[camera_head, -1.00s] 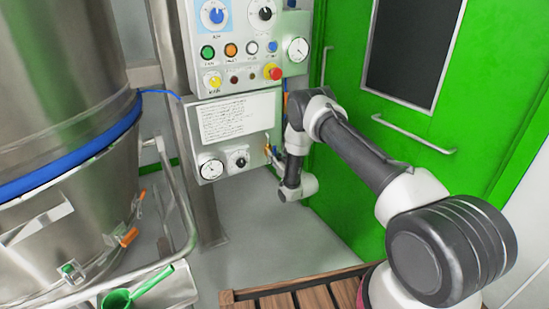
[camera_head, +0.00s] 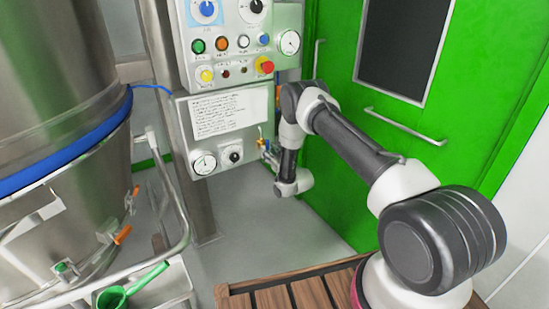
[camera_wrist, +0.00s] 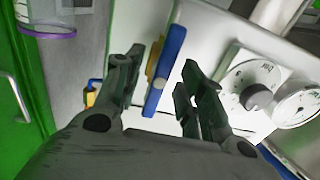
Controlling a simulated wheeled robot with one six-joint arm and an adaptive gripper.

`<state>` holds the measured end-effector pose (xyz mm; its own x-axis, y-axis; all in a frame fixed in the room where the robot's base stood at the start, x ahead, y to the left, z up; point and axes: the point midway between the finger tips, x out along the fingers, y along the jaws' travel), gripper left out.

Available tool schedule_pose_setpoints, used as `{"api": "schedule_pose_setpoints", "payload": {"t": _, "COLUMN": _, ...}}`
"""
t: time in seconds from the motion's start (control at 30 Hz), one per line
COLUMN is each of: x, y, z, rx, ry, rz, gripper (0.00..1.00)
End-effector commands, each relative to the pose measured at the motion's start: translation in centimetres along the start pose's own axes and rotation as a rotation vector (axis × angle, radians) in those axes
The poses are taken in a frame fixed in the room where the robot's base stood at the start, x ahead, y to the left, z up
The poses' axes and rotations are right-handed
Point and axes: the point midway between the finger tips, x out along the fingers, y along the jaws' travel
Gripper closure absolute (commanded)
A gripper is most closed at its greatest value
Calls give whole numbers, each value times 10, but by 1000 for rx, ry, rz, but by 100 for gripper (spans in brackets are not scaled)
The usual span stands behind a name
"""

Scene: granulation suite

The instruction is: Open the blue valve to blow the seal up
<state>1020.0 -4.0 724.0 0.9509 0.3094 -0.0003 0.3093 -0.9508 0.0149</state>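The blue valve handle (camera_wrist: 165,70) is a flat blue lever on a brass body (camera_wrist: 152,62) at the side of the white control box. In the wrist view it stands between my two fingers. In the head view the valve (camera_head: 262,143) is small, at the right edge of the lower panel (camera_head: 218,140), and my arm hides most of the gripper. The blue seal (camera_head: 68,152) rings the steel vessel at left.
A dial knob (camera_wrist: 257,95) and a pressure gauge (camera_wrist: 299,106) are right of the gripper. The upper panel has buttons and a red emergency stop (camera_head: 264,66). A green door (camera_head: 402,120) is behind my arm. A green scoop (camera_head: 112,297) lies low left.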

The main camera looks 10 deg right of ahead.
Motion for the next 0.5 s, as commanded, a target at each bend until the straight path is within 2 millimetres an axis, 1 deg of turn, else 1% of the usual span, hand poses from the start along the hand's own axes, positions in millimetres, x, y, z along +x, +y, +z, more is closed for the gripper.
{"api": "schedule_pose_setpoints", "payload": {"t": 0.3, "x": -69, "y": 0, "z": 1, "rx": 1, "ry": -5, "rz": 1, "gripper": 61}}
{"api": "schedule_pose_setpoints", "payload": {"t": 0.4, "x": -87, "y": 0, "z": 0, "rx": 1, "ry": -3, "rz": 1, "gripper": 61}}
{"api": "schedule_pose_setpoints", "payload": {"t": 0.5, "x": -100, "y": 0, "z": 0, "rx": 0, "ry": -2, "rz": 1, "gripper": 61}}
